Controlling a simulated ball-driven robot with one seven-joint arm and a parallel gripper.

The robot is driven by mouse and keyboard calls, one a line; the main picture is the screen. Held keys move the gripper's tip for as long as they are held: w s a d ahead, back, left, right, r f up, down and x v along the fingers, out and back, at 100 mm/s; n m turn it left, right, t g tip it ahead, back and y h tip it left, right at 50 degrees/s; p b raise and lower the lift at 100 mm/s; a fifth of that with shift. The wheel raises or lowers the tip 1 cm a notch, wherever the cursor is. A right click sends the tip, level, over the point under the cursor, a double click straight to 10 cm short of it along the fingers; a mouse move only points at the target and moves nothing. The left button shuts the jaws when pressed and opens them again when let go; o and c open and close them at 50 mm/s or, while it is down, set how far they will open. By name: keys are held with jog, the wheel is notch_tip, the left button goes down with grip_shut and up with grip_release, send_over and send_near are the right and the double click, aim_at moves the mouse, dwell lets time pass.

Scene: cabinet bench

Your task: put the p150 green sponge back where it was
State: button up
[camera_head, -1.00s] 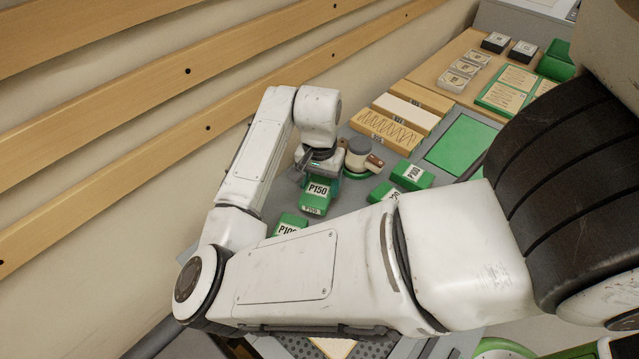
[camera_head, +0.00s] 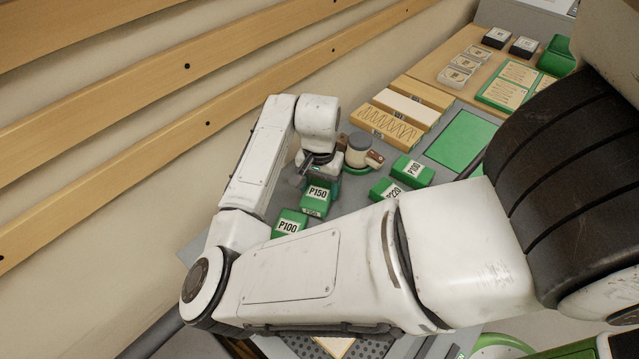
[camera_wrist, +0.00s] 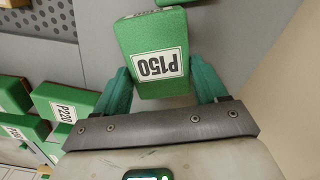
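The P150 green sponge (camera_head: 315,200) is a green block with a white label, at the near left part of the grey bench. My gripper (camera_head: 318,174) is right behind it. In the wrist view my gripper (camera_wrist: 160,82) has a teal finger on each side of the sponge (camera_wrist: 152,55), both against its sides, so it is shut on it. I cannot tell whether the sponge touches the bench. A P100 block (camera_head: 288,223) lies close in front of it, partly hidden by my arm.
A P220 block (camera_head: 384,189) and another P100 block (camera_head: 412,172) lie to the right. A round beige tool (camera_head: 359,150) stands behind. Wooden blocks (camera_head: 388,127), a flat green panel (camera_head: 462,142) and a board with cards (camera_head: 470,50) lie farther back. Slats line the left wall.

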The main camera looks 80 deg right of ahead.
aim_at(320, 189)
jog(key=o, duration=0.4)
jog(key=shift+r+p, duration=0.3)
jog(key=shift+r, duration=0.25)
notch_tip(320, 189, up, 12)
jog(key=shift+r+b, duration=0.1)
jog(key=shift+b, duration=0.55)
